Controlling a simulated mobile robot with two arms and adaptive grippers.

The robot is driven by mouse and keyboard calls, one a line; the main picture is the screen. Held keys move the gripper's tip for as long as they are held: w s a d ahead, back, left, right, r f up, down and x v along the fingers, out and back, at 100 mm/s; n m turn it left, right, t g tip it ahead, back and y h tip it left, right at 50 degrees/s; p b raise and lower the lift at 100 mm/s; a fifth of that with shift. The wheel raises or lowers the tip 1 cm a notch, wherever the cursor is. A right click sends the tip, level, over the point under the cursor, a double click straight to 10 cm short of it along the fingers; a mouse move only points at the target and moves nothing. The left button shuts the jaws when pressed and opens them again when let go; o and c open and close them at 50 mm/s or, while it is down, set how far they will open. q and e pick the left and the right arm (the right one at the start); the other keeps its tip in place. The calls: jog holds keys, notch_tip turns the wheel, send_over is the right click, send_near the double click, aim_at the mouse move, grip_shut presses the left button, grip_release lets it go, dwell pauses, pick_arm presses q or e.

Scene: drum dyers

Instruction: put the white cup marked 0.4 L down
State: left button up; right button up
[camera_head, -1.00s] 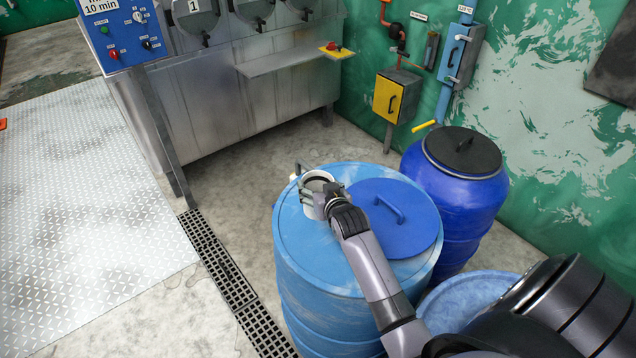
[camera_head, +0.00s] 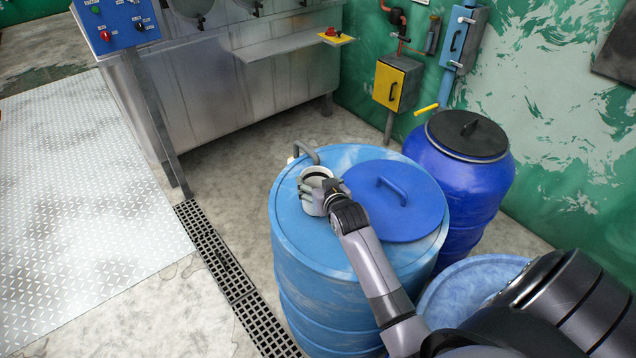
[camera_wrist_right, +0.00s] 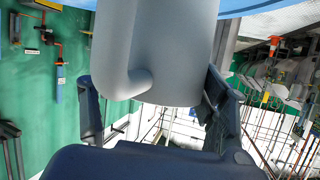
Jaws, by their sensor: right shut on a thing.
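The white cup (camera_head: 311,196) is at the left part of the top of the light blue drum (camera_head: 330,255), beside the drum's round blue lid. My right gripper (camera_head: 328,192) is shut on the cup from its right side. In the right wrist view the cup (camera_wrist_right: 165,50) fills the upper middle, with its handle low on the left and the right gripper's fingers (camera_wrist_right: 155,115) on either side of it. The 0.4 L mark is not readable. I cannot tell whether the cup touches the drum top. My left gripper is not in view.
The blue lid (camera_head: 400,215) with a handle covers the right part of the drum top. A grey hooked handle (camera_head: 306,152) stands just behind the cup. A darker blue drum (camera_head: 460,185) with a black lid stands behind right. A floor drain grate (camera_head: 225,270) runs at left.

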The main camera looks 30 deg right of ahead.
jog(key=shift+f+b, duration=0.35)
jog(key=shift+f, duration=0.25)
jog(key=o, duration=1.6)
jog(key=v, duration=1.2)
jog(key=shift+r, duration=0.1)
